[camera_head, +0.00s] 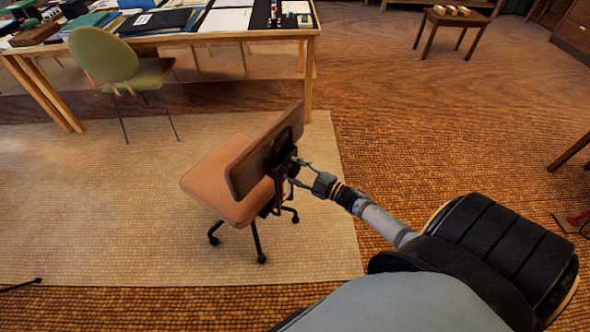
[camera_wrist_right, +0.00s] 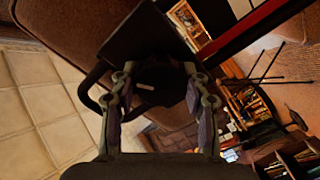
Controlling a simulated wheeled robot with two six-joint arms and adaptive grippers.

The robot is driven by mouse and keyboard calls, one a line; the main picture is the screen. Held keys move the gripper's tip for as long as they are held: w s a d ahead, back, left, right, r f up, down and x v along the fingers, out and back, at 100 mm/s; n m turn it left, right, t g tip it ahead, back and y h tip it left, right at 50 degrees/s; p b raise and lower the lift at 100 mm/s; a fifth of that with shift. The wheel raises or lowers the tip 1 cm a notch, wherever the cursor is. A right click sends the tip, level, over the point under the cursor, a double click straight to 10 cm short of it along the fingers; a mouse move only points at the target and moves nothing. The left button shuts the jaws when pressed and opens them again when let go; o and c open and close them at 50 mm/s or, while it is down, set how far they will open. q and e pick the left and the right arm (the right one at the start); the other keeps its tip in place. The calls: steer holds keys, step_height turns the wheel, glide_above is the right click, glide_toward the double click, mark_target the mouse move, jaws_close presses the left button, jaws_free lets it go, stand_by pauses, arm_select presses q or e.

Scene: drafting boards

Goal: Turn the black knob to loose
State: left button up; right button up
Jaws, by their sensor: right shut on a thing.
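The black knob (camera_wrist_right: 150,88) sits on the dark bracket behind the backrest of a brown swivel chair (camera_head: 232,207). In the head view it is small and dark, and partly hidden by the gripper and bracket. My right gripper (camera_head: 299,172) reaches the back of the chair from the right. In the right wrist view its two fingers (camera_wrist_right: 157,105) stand on either side of the knob and are shut on it. The knob is dark there, with a small pale mark; how far it is turned cannot be told. My left gripper is not in view.
The chair stands on a pale rug (camera_head: 100,220). A long wooden table (camera_head: 310,60) with papers and boards is behind it, with a green chair (camera_head: 105,58) on its near side. A small stool (camera_head: 456,18) stands far right. The floor between is clear.

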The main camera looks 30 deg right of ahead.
steer(key=n, duration=0.2)
steer(key=shift+n, duration=1.8)
steer(key=o, duration=1.2)
steer(key=shift+c, duration=0.2)
steer(key=shift+s, duration=0.1)
steer(key=v, duration=1.2)
steer(key=shift+f, duration=0.15)
